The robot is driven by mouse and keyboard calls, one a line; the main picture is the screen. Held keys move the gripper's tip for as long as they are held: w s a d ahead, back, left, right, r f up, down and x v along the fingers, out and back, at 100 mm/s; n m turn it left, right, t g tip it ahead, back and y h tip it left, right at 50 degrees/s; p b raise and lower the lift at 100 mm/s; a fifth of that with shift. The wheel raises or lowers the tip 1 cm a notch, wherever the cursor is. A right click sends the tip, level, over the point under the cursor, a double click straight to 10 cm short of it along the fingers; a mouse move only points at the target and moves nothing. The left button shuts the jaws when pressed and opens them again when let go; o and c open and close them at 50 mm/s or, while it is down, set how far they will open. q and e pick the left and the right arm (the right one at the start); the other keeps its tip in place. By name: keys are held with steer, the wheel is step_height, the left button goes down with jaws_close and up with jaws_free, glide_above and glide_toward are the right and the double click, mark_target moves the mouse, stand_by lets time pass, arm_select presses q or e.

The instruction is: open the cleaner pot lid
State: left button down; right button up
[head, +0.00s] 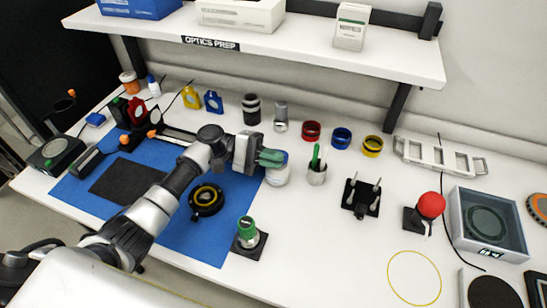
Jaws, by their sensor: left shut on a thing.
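The cleaner pot (277,177) is a small white round pot. It stands on the white bench at the right edge of the blue mat, left of the pen cup. My left gripper (273,157) reaches it from the left, and its greenish fingers are shut at the top of the pot. The blue-teal lid (283,156) shows only partly between and behind the fingers. I cannot tell whether the lid is seated on the pot or raised from it. My right gripper is not in view.
A pen cup (317,172) stands close right of the pot. A black ring mount (206,200) and a green-topped post (248,233) are in front. A dark bottle (251,109) stands behind. The shelf (270,40) overhangs the back. Bare bench lies front right of the pot.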

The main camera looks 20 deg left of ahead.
mark_target(281, 150)
arm_select(q)
steer(key=shift+r, duration=0.1)
steer(key=r+n+p, duration=0.1)
steer(key=w+r+n+p, duration=0.1)
steer(key=n, duration=0.1)
steer(key=shift+w, duration=0.2)
steer(key=w+n+p, duration=0.1)
steer(key=n, duration=0.1)
steer(key=w+r+n+p, duration=0.1)
steer(key=n, duration=0.1)
steer(key=w+n, duration=0.1)
steer(key=w+n+p, duration=0.1)
steer(key=n, duration=0.1)
steer(key=shift+d+r, duration=0.1)
steer(key=shift+r, duration=0.2)
steer(key=shift+w+f+n, duration=0.1)
steer(key=shift+w+n, duration=0.5)
steer(key=shift+n, duration=0.4)
steer(key=shift+w+n, duration=0.6)
steer(key=shift+n, duration=0.4)
steer(key=c, duration=1.3)
jaws_free()
